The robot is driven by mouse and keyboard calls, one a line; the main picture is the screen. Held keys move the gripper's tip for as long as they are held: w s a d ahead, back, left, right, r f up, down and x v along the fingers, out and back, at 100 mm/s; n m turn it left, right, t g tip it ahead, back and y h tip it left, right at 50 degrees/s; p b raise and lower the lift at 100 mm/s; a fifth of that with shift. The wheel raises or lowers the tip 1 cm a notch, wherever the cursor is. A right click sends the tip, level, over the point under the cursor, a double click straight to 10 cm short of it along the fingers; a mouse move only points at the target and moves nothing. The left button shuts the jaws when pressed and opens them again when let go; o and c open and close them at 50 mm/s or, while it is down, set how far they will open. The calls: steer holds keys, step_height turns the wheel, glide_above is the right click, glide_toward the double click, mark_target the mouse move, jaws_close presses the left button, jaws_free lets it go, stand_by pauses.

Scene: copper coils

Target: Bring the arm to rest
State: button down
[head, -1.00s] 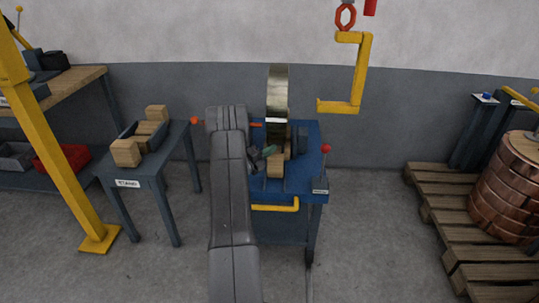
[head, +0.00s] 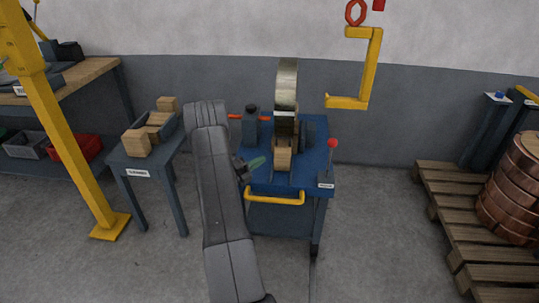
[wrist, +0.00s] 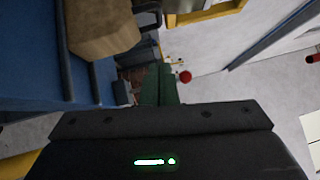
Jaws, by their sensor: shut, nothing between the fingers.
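My gripper (head: 257,162) is shut and empty, with green fingers, at the left front part of the blue cart (head: 310,179) in the head view. In the wrist view its dark green fingers (wrist: 160,84) lie together, with nothing between them. My grey arm rises from the bottom of the head view, left of the cart, and hides part of the cart's left side. The gripper appears apart from the upright metal coil (head: 286,88) and the wooden block (head: 283,158) under it; the exact gap cannot be told.
A small table (head: 138,173) with a wood-block cradle stands left of my arm. A yellow hook (head: 368,70) hangs behind the cart. A red-knobbed lever (head: 332,144) and yellow handle (head: 275,198) stick out from the cart. A pallet (head: 440,200) with a copper coil (head: 515,190) stands right.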

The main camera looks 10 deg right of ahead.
steer(key=shift+v, duration=0.8)
steer(key=shift+d, duration=0.15)
steer(key=w+a+x, duration=0.1)
steer(key=w+x, duration=0.1)
steer(key=x, duration=1)
steer(key=shift+w, duration=0.25)
steer(key=shift+r, duration=0.15)
